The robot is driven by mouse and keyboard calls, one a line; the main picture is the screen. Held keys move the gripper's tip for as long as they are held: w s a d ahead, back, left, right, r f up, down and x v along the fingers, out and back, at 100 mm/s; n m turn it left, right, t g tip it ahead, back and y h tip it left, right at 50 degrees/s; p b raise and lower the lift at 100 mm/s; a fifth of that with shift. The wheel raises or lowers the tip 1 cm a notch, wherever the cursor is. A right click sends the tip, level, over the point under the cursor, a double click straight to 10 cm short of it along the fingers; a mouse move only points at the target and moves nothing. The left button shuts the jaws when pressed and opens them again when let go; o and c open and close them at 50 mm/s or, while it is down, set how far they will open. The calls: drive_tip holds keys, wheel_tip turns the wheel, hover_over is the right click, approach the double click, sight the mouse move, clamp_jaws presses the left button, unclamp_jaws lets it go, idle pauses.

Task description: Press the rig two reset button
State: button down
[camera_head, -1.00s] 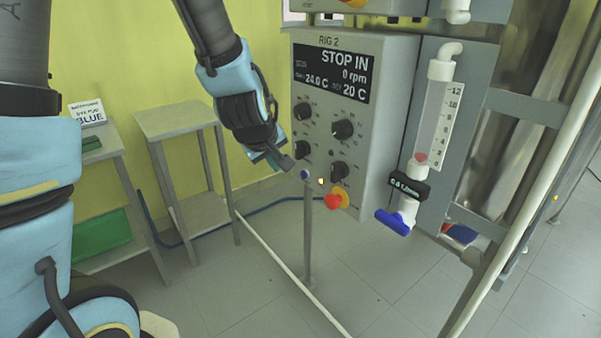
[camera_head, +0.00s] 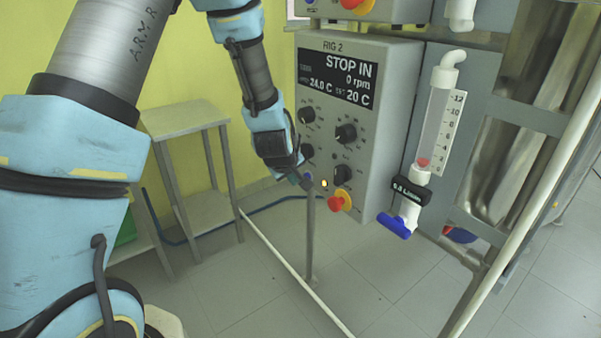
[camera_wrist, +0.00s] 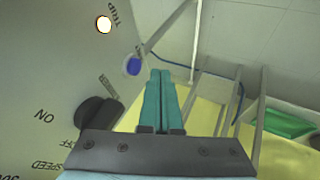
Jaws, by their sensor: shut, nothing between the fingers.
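The rig two control box (camera_head: 385,140) carries the label RIG 2 and a display (camera_head: 335,78) reading STOP IN and 0 rpm. A small blue button (camera_head: 309,177) sits at its lower left, partly hidden by my gripper (camera_head: 304,184). In the wrist view the blue button (camera_wrist: 133,65) shows in full, its nearby label too small to read surely. My gripper (camera_wrist: 160,73) is shut and empty, its teal fingertips just right of the button in that view. I cannot tell whether they touch it.
A lit lamp (camera_head: 324,184) marked TRIP in the wrist view (camera_wrist: 104,24) is beside the button. A red stop knob (camera_head: 337,204) on yellow and several black knobs (camera_head: 346,132) are close by. A grey side table (camera_head: 183,118) stands left. A glass column with a blue valve (camera_head: 395,225) is at right.

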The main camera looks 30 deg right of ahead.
drive_tip(key=shift+w+d+p, duration=0.2)
drive_tip(key=shift+d+p, duration=0.1)
drive_tip(key=shift+d, duration=0.75)
